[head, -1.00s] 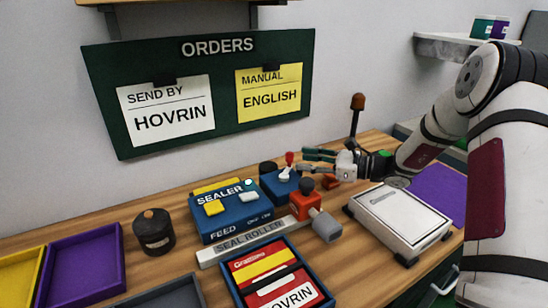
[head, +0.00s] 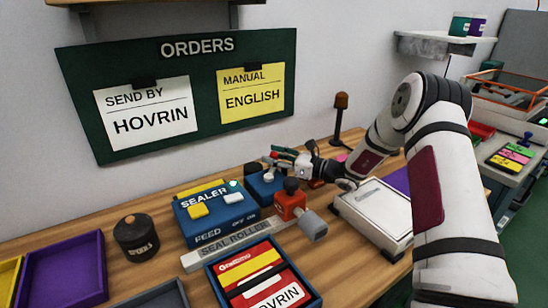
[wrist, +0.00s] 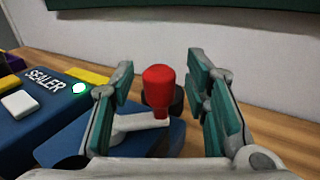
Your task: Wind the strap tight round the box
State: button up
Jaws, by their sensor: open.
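A box (head: 246,266) with red, yellow and black bands and a white HOVRIN label lies in a dark blue tray (head: 218,290) at the front. A dark band crosses the box; I cannot tell whether it is the strap. A blue unit (head: 258,185) beside the sealer carries a grey crank arm (wrist: 140,122) with an upright red knob (wrist: 159,86). My gripper (head: 281,158) is at this knob. In the wrist view its open green-padded fingers (wrist: 160,92) stand on either side of the knob, with gaps showing. The crank's base is partly hidden.
The blue sealer (head: 215,216) stands left of the crank, behind the seal roller bar (head: 234,243). A red and grey device (head: 291,205) stands in front of my gripper. A white flat case (head: 375,215) lies to the right, a dark pot (head: 137,238) to the left.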

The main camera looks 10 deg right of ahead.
grip_shut()
jog(key=shift+s+d+r+m+t+h+p, duration=0.1)
jog(key=shift+s+d+m+t+h+p, duration=0.1)
jog(key=shift+m+t+h+p, duration=0.3)
jog(key=shift+s+d+r+m+t+h+p, duration=0.1)
jog(key=shift+s+m+t+h+p, duration=0.05)
jog(key=shift+m+t+h+p, duration=0.35)
jog(key=shift+s+d+f+m+t+h+p, duration=0.1)
jog(key=shift+s+d+m+t+h+p, duration=0.15)
jog(key=shift+m+t+h+p, duration=0.6)
jog(key=shift+s+d+m+t+h+p, duration=0.15)
jog(key=shift+m+t+h+p, duration=0.4)
jog(key=shift+h, duration=0.6)
grip_release()
jog(key=shift+d, duration=0.1)
jog(key=v, duration=1.2)
jog(key=shift+o, duration=0.2)
